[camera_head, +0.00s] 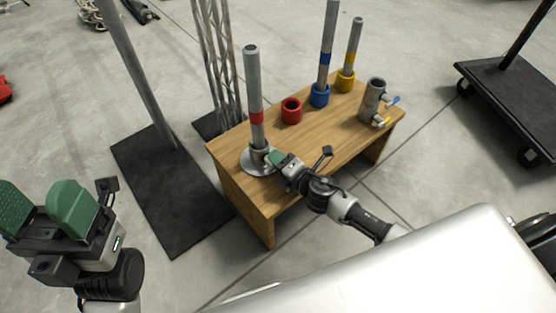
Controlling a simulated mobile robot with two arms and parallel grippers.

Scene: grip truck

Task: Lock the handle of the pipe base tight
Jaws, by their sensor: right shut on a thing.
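The pipe base (246,165) is a round silver flange at the near left end of the wooden table. A grey pipe with a red band (254,95) stands upright in it. My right gripper (273,158), with green pads, reaches in from the right and is at the right side of the base's collar. It is shut on the base's handle, which the fingers hide, so its angle cannot be told. My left gripper (42,205) is open and empty, held at the lower left, well away from the table.
On the wooden table (310,165) stand a red ring (291,110), a blue holder (320,95) and a yellow holder (345,80) with pipes, and a metal cylinder (372,100) with blue and yellow handles. Stands are at the left; a black cart (515,85) is at the right.

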